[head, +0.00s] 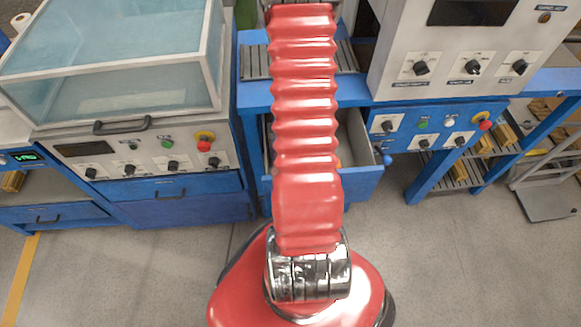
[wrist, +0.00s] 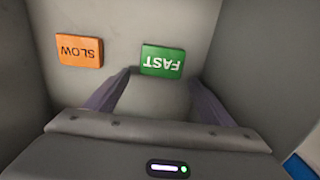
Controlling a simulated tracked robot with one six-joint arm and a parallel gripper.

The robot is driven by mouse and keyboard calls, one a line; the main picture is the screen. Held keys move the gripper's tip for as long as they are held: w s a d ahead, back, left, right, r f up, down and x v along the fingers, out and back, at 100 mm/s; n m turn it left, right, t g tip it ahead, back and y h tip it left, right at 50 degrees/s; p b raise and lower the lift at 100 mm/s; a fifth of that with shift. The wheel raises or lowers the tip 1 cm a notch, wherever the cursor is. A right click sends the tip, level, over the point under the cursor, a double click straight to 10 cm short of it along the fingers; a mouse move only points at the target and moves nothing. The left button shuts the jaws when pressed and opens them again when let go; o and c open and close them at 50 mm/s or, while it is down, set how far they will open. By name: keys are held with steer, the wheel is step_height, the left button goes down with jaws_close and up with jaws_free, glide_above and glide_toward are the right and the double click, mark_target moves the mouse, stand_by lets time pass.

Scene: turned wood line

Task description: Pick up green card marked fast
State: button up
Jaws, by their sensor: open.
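The green card marked FAST (wrist: 162,61) lies in a grey drawer, upside down as seen in the wrist view. My gripper (wrist: 158,80) is open, with its two dark fingers on either side below the card. The card is just beyond the fingertips, and nothing is between them. I cannot tell how high the fingertips are above the drawer floor. In the head view my red arm hides the card and my gripper.
An orange card marked SLOW (wrist: 79,51) lies to the left of the green one. Grey drawer walls stand close around. In the head view the open drawer (head: 357,141) juts from a blue bench (head: 256,93), beside control panels with knobs.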

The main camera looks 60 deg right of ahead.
steer(key=shift+f, duration=0.8)
steer(key=shift+c, duration=0.7)
steer(key=c, duration=1)
steer(key=shift+r, duration=0.15)
step_height(320, 180, up, 18)
